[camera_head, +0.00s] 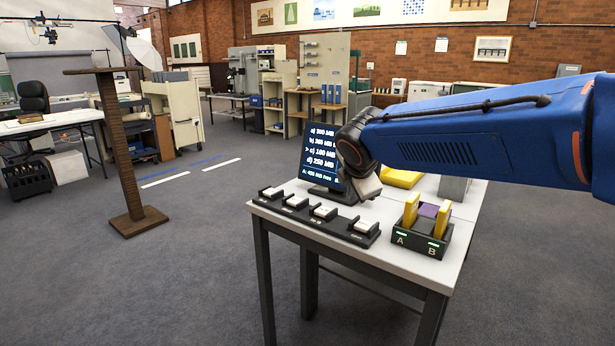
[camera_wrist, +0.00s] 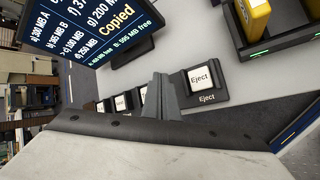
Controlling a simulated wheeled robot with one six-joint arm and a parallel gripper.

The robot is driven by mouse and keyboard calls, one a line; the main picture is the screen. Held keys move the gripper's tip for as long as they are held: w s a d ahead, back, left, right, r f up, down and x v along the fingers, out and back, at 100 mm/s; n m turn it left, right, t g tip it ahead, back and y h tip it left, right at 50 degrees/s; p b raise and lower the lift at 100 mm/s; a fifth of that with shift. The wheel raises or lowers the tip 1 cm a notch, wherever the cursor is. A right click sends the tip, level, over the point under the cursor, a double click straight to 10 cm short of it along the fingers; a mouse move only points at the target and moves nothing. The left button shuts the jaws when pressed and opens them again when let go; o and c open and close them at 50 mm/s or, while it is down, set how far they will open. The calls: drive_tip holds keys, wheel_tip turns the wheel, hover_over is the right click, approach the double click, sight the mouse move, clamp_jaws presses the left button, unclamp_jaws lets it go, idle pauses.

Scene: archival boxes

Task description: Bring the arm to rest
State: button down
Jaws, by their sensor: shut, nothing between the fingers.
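My gripper (camera_head: 366,186) hangs above the table (camera_head: 395,262), between the screen and the dock. In the wrist view its fingers (camera_wrist: 163,98) are together, with nothing between them. They appear in front of the button row, beside the "Eject" button (camera_wrist: 201,78); I cannot tell whether they touch it. My blue arm (camera_head: 470,138) reaches in from the right in the head view. The button row (camera_head: 315,217) lies along the table's front left edge. The screen (camera_head: 324,160) behind it reads "Copied" in the wrist view (camera_wrist: 98,28).
A dark dock (camera_head: 427,244) marked A and B holds two yellow cartridges (camera_head: 411,210), with a purple piece between them. A yellow object (camera_head: 401,178) and a grey box (camera_head: 454,189) sit behind. A brown stand (camera_head: 126,165) is at left, with clear floor around it.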

drive_tip(key=s+d+f+m, duration=0.1)
drive_tip(key=s+d+m, duration=0.2)
drive_tip(key=s+d, duration=0.1)
drive_tip(key=s+d+f+m+g, duration=0.1)
drive_tip(key=s+d+f+m, duration=0.1)
drive_tip(key=s, duration=0.4)
drive_tip(key=s+d+f+m+g, duration=0.1)
drive_tip(key=s+d+m, duration=0.4)
drive_tip(key=d, duration=0.1)
drive_tip(key=shift+s+f, duration=0.15)
drive_tip(key=shift+f, duration=0.1)
drive_tip(key=s+d+f+m, duration=0.1)
drive_tip(key=s+m, duration=0.1)
drive_tip(key=s, duration=0.1)
drive_tip(key=s+d+f+m, duration=0.1)
drive_tip(key=s+m, duration=0.1)
drive_tip(key=s, duration=0.1)
drive_tip(key=s+d+f+m, duration=0.1)
drive_tip(key=s+f, duration=0.1)
drive_tip(key=s, duration=0.1)
drive_tip(key=shift+d+f+m+g, duration=0.1)
drive_tip(key=shift+m+g, duration=0.3)
drive_tip(key=s+f+m, duration=0.5)
drive_tip(key=s+m, duration=0.1)
drive_tip(key=s, duration=0.3)
drive_tip(key=shift+s+d+f+g+y, duration=0.15)
drive_tip(key=shift+d+f+g+y, duration=0.15)
drive_tip(key=shift+d+g+y, duration=0.1)
